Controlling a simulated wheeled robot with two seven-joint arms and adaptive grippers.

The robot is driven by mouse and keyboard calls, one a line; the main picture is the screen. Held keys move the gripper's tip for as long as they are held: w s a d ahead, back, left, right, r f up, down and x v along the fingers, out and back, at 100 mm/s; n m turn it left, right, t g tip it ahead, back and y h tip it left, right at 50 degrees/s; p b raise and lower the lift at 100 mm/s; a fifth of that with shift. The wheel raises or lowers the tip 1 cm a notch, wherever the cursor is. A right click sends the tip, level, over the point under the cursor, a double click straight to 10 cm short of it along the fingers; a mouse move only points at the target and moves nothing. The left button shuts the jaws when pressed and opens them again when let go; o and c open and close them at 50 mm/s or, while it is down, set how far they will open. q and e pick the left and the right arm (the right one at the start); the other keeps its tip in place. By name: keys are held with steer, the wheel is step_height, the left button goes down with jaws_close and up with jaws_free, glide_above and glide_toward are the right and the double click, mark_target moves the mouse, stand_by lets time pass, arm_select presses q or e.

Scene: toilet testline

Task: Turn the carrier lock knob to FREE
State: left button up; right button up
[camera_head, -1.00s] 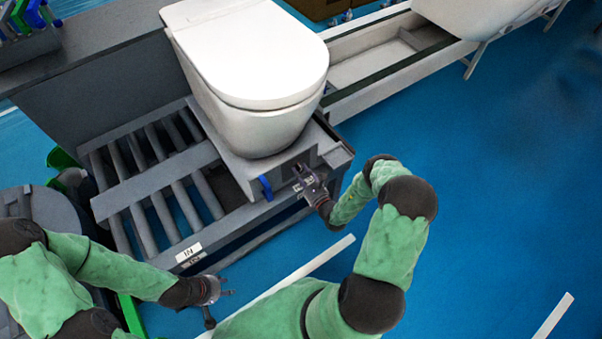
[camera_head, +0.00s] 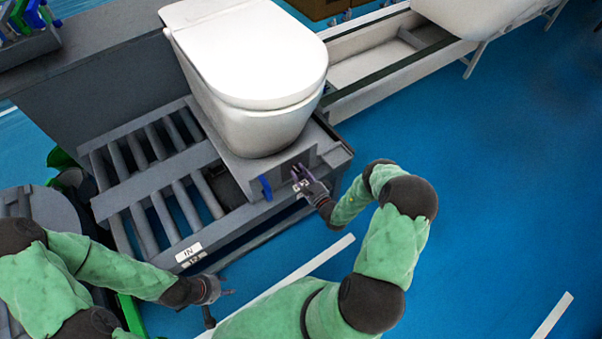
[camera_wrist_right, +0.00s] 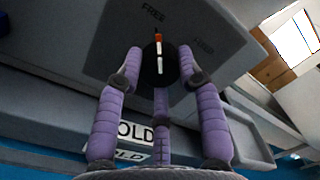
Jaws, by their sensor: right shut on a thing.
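The carrier lock knob (camera_wrist_right: 158,62) is a dark round knob with a white and orange pointer line, on the grey carrier face below the toilet (camera_head: 250,75). In the right wrist view its orange end points up towards the word FREE; a second, blurred label sits to the right. My right gripper (camera_head: 302,178) is at the carrier's front face. In the right wrist view its purple fingers (camera_wrist_right: 158,75) are closed around the knob. My left gripper (camera_head: 222,293) hangs in front of the roller conveyor, away from the carrier, with its fingers apart and nothing between them.
A blue handle (camera_head: 265,188) sits on the carrier face left of my right gripper. The roller conveyor (camera_head: 150,205) with an IN label (camera_head: 188,253) lies to the left. A sign reading HOLD (camera_wrist_right: 135,132) shows below the knob. Blue floor is clear at right.

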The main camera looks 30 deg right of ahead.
steer(key=shift+w+a+r+n, duration=0.1)
steer(key=shift+a+r+n, duration=0.1)
steer(key=shift+n, duration=0.7)
steer(key=o, duration=1.2)
steer(key=shift+c, duration=0.2)
steer(key=shift+f, duration=0.1)
steer(key=shift+s, duration=0.4)
steer(key=s, duration=1.1)
steer(key=shift+s+d+f, duration=0.15)
steer(key=shift+d+f, duration=0.15)
steer(key=shift+d, duration=0.15)
